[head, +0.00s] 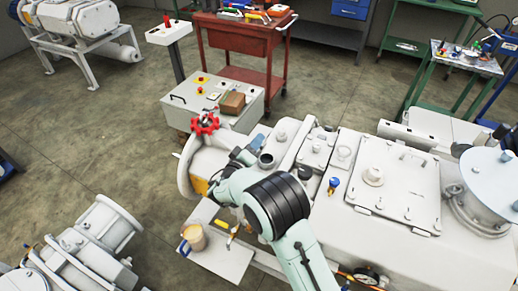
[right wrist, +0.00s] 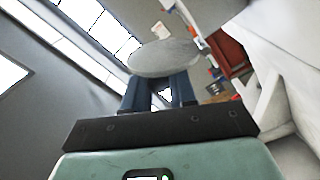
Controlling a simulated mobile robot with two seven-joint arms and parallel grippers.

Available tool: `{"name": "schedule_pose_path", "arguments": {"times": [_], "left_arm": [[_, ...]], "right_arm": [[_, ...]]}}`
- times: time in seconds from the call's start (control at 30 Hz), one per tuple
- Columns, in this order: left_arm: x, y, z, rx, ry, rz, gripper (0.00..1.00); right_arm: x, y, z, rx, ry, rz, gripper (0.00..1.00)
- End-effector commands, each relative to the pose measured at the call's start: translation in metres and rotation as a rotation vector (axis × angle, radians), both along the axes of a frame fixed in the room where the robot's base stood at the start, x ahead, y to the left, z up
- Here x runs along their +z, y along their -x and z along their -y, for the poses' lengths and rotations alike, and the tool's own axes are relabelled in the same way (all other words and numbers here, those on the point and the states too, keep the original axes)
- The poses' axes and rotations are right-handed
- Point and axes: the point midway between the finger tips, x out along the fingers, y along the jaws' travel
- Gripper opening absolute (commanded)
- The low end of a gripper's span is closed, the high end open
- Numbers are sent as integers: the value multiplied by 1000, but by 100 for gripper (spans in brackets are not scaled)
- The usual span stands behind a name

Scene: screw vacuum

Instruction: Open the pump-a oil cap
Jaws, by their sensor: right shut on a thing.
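Pump-a is the large pale grey pump (head: 330,215) filling the right and middle of the head view. My right arm reaches over its near side. My right gripper (head: 242,158) is low at the pump's left end, behind the red handwheel side, with its fingers partly hidden by my wrist. In the right wrist view the two dark blue fingers (right wrist: 161,92) are shut on a round, flat grey cap (right wrist: 165,58). I cannot tell whether the cap still touches its port. My left gripper is not in view.
A red handwheel (head: 205,124) stands just left of my gripper. A dark-topped port (head: 266,160) and several fittings rise close to its right. A red cart (head: 237,40) stands behind.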

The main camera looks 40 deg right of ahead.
Motion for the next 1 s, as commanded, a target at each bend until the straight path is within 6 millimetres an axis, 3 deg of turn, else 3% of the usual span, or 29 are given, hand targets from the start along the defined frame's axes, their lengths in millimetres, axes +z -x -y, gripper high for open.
{"name": "schedule_pose_path", "arguments": {"times": [0.5, 1.0], "left_arm": [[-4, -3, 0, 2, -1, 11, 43], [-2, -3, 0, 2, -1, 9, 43]], "right_arm": [[-7, -21, -11, 1, 217, -412, 0], [-14, -29, -15, 1, 321, -614, 0]]}}
